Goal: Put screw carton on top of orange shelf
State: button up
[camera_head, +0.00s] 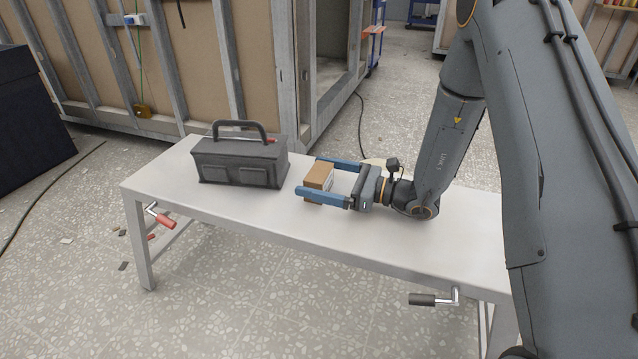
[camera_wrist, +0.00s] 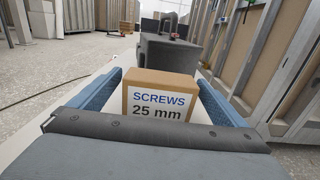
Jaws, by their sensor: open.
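The screw carton (camera_head: 319,178) is a small brown box standing on the white table. In the wrist view the carton (camera_wrist: 158,97) faces me with a white label reading "SCREWS 25 mm". My gripper (camera_head: 318,178) has two blue fingers, one on each side of the carton. The wrist view shows a gap between the carton and the finger on each side, so the gripper is open around it. An orange thing (camera_head: 376,31) at the far back, beside a blue frame, may be part of the orange shelf; it is too small to tell.
The white table (camera_head: 400,239) carries a dark grey toolbox (camera_head: 240,158) left of the carton. A red-handled crank (camera_head: 160,217) and a black-handled crank (camera_head: 434,299) stick out from its front. A framed wall unit (camera_head: 200,60) stands behind. The speckled floor in front is mostly clear.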

jog(key=shift+r, duration=0.1)
jog(key=c, duration=1.5)
